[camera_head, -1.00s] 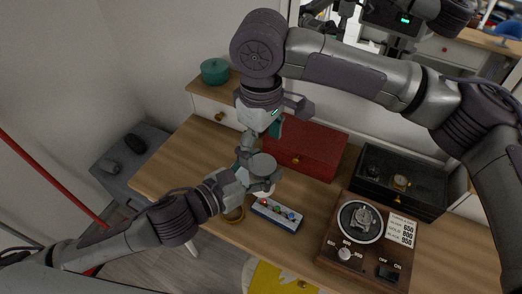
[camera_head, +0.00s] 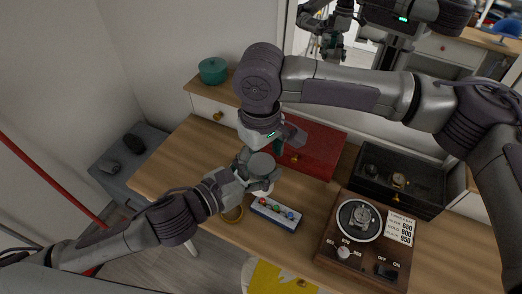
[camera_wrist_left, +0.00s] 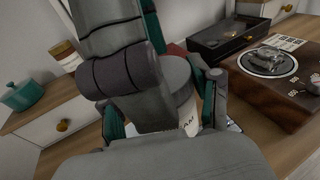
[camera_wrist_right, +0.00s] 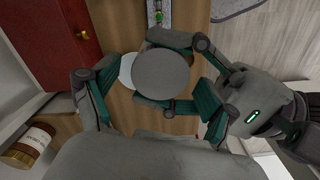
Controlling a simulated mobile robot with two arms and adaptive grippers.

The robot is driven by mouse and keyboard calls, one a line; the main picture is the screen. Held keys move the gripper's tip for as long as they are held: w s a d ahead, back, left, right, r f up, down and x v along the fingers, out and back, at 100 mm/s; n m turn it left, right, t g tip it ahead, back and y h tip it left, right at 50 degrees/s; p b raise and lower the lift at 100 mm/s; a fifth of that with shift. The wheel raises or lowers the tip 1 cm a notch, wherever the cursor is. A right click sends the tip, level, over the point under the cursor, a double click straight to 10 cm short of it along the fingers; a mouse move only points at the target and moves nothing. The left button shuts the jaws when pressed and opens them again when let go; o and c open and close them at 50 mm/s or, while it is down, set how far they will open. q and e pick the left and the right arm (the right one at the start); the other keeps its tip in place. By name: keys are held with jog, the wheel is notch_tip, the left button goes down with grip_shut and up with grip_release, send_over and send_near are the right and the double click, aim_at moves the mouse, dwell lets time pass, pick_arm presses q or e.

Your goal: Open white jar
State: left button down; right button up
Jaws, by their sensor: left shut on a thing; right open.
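The white jar (camera_wrist_left: 187,116) with a flat grey lid (camera_head: 261,164) is upright over the wooden desk top. My left gripper (camera_head: 256,180) is shut on the jar's body from the side; its fingers flank the jar in the left wrist view (camera_wrist_left: 165,112). My right gripper (camera_head: 264,153) points down just above the lid, open. In the right wrist view its teal-padded fingers (camera_wrist_right: 150,103) are spread on both sides of the round lid, apart from it. The arms hide much of the jar, and I cannot tell whether its base touches the desk.
A red box (camera_head: 316,150), a dark watch case (camera_head: 399,181) and a wooden dial device (camera_head: 366,246) stand behind and right. The desk's left part is clear.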

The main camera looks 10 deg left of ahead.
jog(key=c, duration=1.2)
jog(key=n, duration=0.4)
jog(key=shift+d, duration=0.1)
jog(key=shift+c, duration=0.2)
jog(key=o, duration=1.3)
jog(key=shift+r, duration=2.3)
